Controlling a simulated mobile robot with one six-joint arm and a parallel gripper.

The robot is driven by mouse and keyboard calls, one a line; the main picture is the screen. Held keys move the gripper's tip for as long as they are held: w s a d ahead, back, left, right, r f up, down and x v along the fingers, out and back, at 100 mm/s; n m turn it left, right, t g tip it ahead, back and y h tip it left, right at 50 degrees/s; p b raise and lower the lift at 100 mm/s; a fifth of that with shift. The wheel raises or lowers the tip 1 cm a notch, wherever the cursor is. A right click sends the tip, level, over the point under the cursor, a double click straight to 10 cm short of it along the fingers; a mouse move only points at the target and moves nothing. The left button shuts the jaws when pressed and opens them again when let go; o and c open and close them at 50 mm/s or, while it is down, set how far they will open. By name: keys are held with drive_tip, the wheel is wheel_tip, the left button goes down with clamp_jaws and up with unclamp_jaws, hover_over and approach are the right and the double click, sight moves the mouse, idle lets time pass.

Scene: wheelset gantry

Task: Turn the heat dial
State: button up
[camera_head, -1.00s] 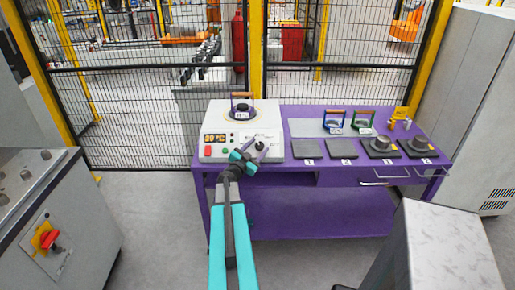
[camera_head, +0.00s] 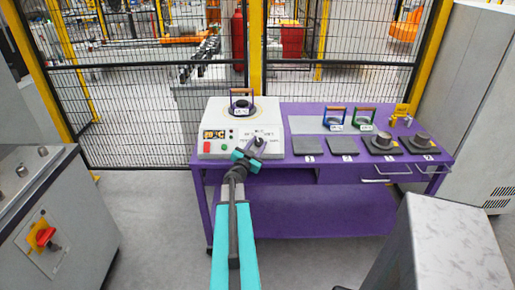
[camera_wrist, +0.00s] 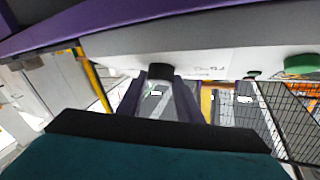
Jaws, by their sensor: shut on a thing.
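The heater box (camera_head: 215,132) is a pale unit on the left end of the purple table, with an orange-lit display (camera_head: 213,135) that seems to read about 20 °C. The heat dial (camera_wrist: 160,71) is a small black knob on its panel, seen in the wrist view between my two purple fingers. My gripper (camera_head: 257,142) reaches the right part of the panel and is shut on the dial. It also shows in the wrist view (camera_wrist: 161,88).
A red button (camera_head: 207,147) and a green button (camera_wrist: 301,64) sit on the same panel. A ring with a handle (camera_head: 241,104) stands on top of the heater. Dark numbered pads (camera_head: 342,146) and handled tools (camera_head: 363,117) lie to the right on the purple table (camera_head: 285,172).

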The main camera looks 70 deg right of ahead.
drive_tip(key=shift+s+d+r+n+t+b, duration=0.1)
drive_tip(key=shift+n+t+b, duration=1.3)
drive_tip(key=shift+b, duration=1.3)
drive_tip(key=shift+n+t+b, duration=0.7)
drive_tip(key=shift+n+b, duration=0.1)
drive_tip(key=shift+b, duration=0.9)
drive_tip(key=o, duration=1)
drive_tip(key=shift+s, duration=0.1)
drive_tip(key=shift+o, duration=0.2)
drive_tip(key=shift+a+f, duration=0.2)
drive_tip(key=shift+a, duration=0.05)
drive_tip(key=p+v, duration=0.5)
drive_tip(key=v, duration=0.3)
drive_tip(key=shift+a, duration=0.2)
drive_tip(key=p+v, duration=0.2)
drive_tip(key=p, duration=0.3)
